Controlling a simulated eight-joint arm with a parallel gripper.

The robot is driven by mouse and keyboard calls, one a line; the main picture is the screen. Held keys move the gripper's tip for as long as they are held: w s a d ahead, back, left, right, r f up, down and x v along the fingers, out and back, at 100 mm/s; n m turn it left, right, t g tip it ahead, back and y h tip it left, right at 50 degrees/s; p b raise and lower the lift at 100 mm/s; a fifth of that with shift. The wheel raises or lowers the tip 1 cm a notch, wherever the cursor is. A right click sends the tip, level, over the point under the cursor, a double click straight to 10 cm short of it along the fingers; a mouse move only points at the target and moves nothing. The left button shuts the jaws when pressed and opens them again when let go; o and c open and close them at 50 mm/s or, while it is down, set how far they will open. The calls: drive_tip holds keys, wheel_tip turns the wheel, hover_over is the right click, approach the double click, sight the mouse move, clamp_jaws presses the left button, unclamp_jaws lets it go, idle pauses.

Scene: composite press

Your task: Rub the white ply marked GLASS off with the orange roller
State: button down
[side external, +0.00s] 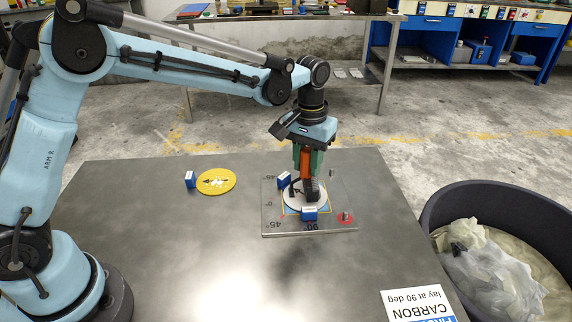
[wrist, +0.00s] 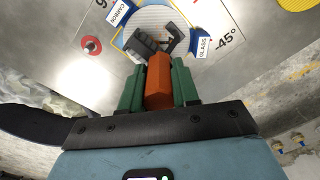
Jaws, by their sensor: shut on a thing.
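My gripper (side external: 308,168) points down over the plate, its green fingers shut on the orange roller (side external: 306,163). In the wrist view the roller's orange handle (wrist: 159,82) stands between the fingers, with its dark head beyond. The round white ply (side external: 291,203) lies on the marked metal plate; it also shows in the wrist view (wrist: 158,17). The roller head is over the ply, partly covering it; I cannot tell whether it touches. A blue block with a GLASS label (wrist: 203,44) stands at the ply's edge, and one labelled CARBON (wrist: 121,13) stands at another edge.
A yellow disc (side external: 217,182) and a blue block (side external: 190,179) lie left of the plate (side external: 272,228). A knob on a red disc (side external: 345,218) is at the plate's front right. A dark bin (side external: 440,205) with crumpled sheets stands right. The table's front left is clear.

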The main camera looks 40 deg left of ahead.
drive_tip(key=shift+w, duration=0.25)
drive_tip(key=shift+r, duration=3.5)
